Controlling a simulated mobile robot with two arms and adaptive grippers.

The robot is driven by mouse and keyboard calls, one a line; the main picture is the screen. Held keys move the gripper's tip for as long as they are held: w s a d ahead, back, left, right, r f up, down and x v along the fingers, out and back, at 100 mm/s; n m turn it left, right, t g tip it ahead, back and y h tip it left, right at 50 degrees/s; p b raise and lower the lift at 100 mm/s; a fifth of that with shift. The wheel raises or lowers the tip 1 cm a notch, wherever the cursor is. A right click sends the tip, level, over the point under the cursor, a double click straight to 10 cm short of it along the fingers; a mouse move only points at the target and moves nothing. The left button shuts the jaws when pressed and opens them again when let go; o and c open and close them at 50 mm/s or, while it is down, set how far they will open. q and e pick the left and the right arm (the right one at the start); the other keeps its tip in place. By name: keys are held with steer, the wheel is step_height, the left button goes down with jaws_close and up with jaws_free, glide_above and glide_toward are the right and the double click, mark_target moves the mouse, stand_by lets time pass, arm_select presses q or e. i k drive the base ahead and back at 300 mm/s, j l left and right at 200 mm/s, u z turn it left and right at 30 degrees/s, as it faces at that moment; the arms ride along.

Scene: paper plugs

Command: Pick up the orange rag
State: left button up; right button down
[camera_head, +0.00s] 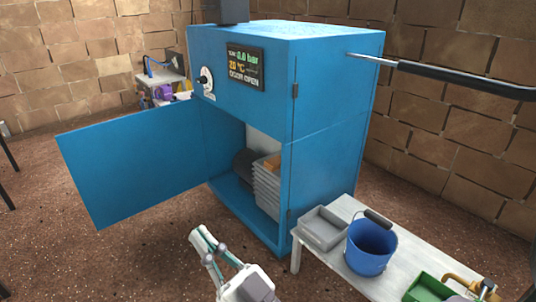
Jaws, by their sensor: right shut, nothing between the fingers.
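I cannot make out a clear orange rag. An orange-brown patch (272,162) shows at the top of a stack of grey trays (266,189) inside the open blue cabinet (243,126); I cannot tell whether it is cloth. My right gripper (207,246) is at the bottom middle, in front of the cabinet and left of the low table. It is shut and empty, apart from the trays. My left gripper is out of view.
The cabinet door (135,160) stands wide open to the left. A pale table (345,207) at bottom right bears a grey tray (323,228), a blue bucket (370,250) and a green box (428,289). The brown floor (130,250) at lower left is clear.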

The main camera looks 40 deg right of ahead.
mark_target(273, 163)
steer(key=i+z, duration=0.4)
steer(key=i+j+z, duration=0.15)
steer(key=z, duration=0.25)
steer(key=i+j+z, duration=0.3)
steer(key=z, duration=0.15)
steer(key=i+j+z, duration=0.4)
